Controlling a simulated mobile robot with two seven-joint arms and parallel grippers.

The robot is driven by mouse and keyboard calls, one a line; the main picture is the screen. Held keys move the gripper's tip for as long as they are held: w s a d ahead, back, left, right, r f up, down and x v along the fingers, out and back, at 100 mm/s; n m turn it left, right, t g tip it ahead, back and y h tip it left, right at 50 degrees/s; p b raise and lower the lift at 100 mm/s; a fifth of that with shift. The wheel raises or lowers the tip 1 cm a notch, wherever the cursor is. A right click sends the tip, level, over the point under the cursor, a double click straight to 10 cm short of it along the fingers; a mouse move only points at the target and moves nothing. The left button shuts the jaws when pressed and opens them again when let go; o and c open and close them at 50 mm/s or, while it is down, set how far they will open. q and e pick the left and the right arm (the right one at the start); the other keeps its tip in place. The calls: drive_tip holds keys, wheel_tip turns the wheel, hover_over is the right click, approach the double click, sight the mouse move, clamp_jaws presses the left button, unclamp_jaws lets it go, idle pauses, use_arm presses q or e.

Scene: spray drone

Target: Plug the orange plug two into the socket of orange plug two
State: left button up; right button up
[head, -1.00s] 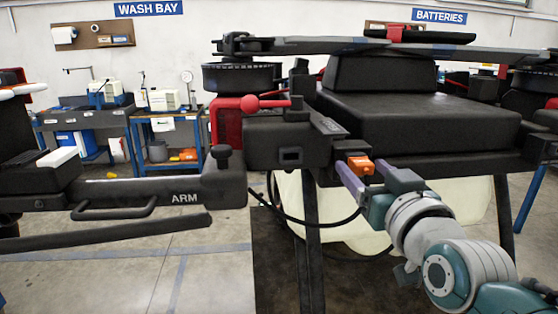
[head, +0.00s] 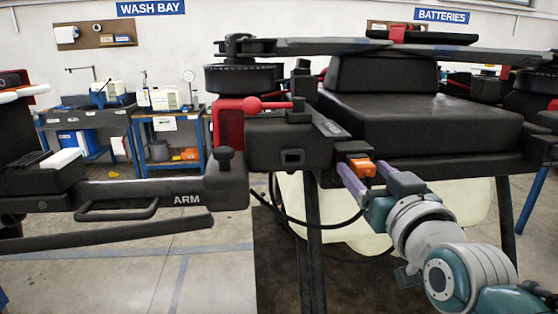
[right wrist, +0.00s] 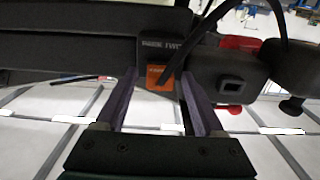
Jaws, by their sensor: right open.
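The orange plug (head: 361,168) sits at the front of the drone's black body, right of a black block with a square opening (head: 292,157). I cannot tell whether that opening is its socket. In the right wrist view, the orange plug (right wrist: 158,78) lies under a label partly reading "TWO", with a black cable hanging beside it. My right gripper (head: 358,176) is open, its two purple fingers pointing at the plug. In the right wrist view the fingers of this gripper (right wrist: 160,92) stand on either side of the plug, with gaps visible. My left gripper is out of view.
The drone's folded arm marked ARM (head: 150,193) extends left at the front. A red lever (head: 265,105) and a black knob (head: 225,153) stand near its joint. Black legs and a pale tank (head: 340,222) are below. Workbenches stand behind, and the floor at front left is clear.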

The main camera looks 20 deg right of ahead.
clamp_jaws()
idle(0.5)
idle(0.9)
drive_tip(key=shift+p+v, duration=0.7)
drive_tip(key=shift+v, duration=0.25)
drive_tip(key=shift+p+v, duration=1.1)
drive_tip(key=shift+v, duration=1)
